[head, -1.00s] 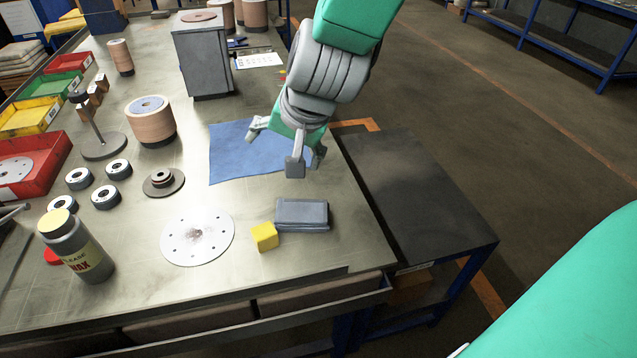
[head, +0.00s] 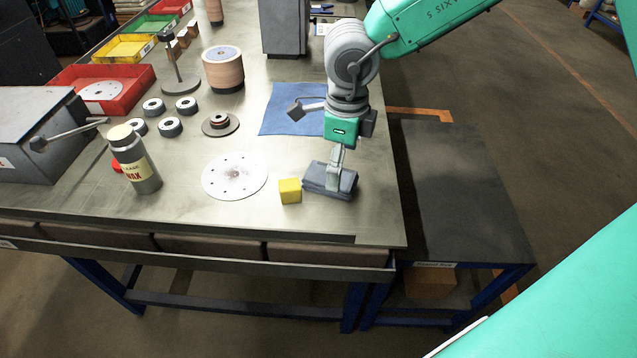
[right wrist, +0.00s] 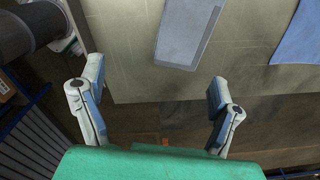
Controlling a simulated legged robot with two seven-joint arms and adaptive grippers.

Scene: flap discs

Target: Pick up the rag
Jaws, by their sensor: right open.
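A grey-blue layered bundle (head: 343,184), which looks like a folded rag, lies near the table's front right corner. It also shows in the right wrist view (right wrist: 184,35), ahead of the fingers and roughly between their lines. My right gripper (head: 318,145) comes in from the upper right in the head view and is over the bundle's back side. One finger overlaps the bundle in the picture; I cannot tell if it touches. In the right wrist view the fingers (right wrist: 156,80) are wide apart with nothing between them. My left gripper is not in view.
A flat blue cloth (head: 283,117) lies behind the bundle, partly behind my gripper. A yellow cube (head: 290,190) sits close left of the bundle, then a white disc (head: 230,187). A lower dark bench (head: 460,190) stands at right. The table (head: 225,220) is clear along its front.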

